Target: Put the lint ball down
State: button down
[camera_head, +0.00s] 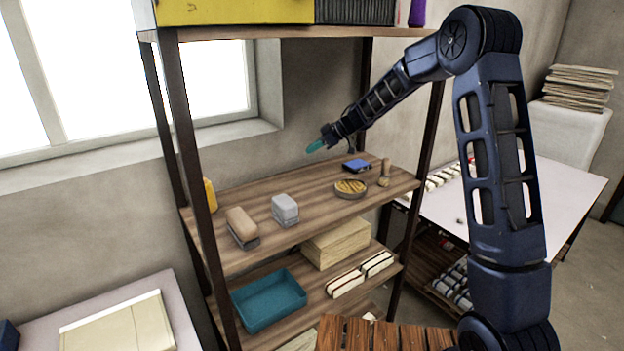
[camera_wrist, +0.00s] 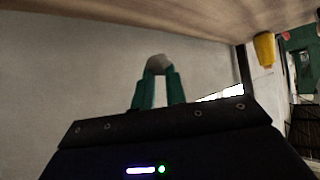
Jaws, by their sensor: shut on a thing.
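My gripper (camera_head: 315,146) reaches in above the back of the middle wooden shelf (camera_head: 315,187), apart from the shelf surface. In the wrist view its two teal fingers (camera_wrist: 158,80) are shut on a small pale grey ball, the lint ball (camera_wrist: 158,61), held at the fingertips. In the head view the ball is too small or hidden to make out. The wrist view is turned over, with the shelf board along its top.
The shelf carries a yellow bottle (camera_head: 209,195), a tan-topped block (camera_head: 242,225), a grey block (camera_head: 285,209), a round dish (camera_head: 350,187), a brush (camera_head: 384,173) and a blue item (camera_head: 355,165). Bare wood lies between them. A teal bin (camera_head: 268,302) stands below.

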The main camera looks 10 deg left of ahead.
aim_at(314, 172)
notch_tip(314, 172, down, 7)
jog(key=shift+r, duration=0.1)
jog(key=c, duration=1.4)
grip_release()
jog(key=shift+c, duration=0.2)
jog(key=v, duration=1.2)
jog(key=shift+r, duration=0.1)
